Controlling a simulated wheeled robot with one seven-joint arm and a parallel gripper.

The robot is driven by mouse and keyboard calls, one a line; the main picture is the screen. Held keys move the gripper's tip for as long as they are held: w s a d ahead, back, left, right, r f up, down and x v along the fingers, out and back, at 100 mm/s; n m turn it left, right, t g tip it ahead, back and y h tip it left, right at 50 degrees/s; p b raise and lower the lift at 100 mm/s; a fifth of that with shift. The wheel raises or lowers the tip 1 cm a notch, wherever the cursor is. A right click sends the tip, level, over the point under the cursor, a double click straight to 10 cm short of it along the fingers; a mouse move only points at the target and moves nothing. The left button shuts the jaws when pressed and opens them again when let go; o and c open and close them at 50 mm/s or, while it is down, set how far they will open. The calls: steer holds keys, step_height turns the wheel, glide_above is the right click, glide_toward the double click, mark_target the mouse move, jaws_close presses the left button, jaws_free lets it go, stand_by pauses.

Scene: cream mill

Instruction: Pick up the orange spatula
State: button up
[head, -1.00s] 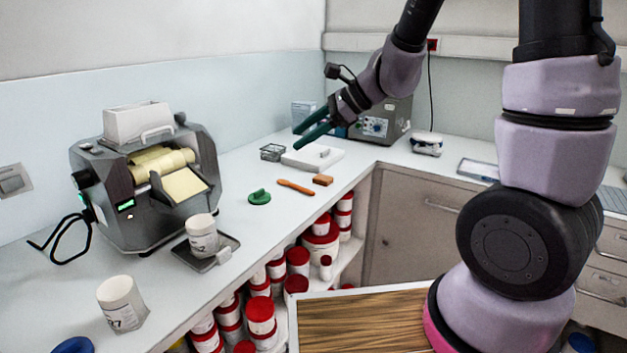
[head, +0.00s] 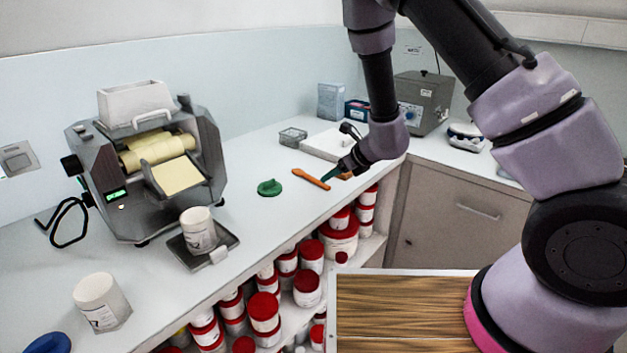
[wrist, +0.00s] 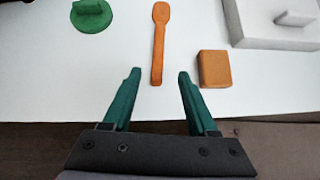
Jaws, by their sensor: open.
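The orange spatula (head: 311,179) lies flat on the white counter, between a green lidded object and a brown block. In the wrist view the spatula (wrist: 158,42) points away from me, its wider end far and its narrow handle end near. My gripper (wrist: 155,75) is open and empty, with its two green fingers apart. The handle end shows in line with the gap between the fingertips. In the head view my gripper (head: 331,174) is low by the counter's front edge, close to the spatula's right end. I cannot tell the exact height of the fingertips above the counter.
The green object (wrist: 91,16) lies left of the spatula and the brown block (wrist: 214,69) right of it. A scale (head: 203,251) with a cup and the mill (head: 150,175) are further left. Red-lidded jars (head: 307,286) fill the shelf below.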

mark_target(319, 181)
steer(key=shift+a+x, duration=0.2)
steer(key=shift+x, duration=2.6)
steer(key=shift+r, duration=0.2)
jaws_close()
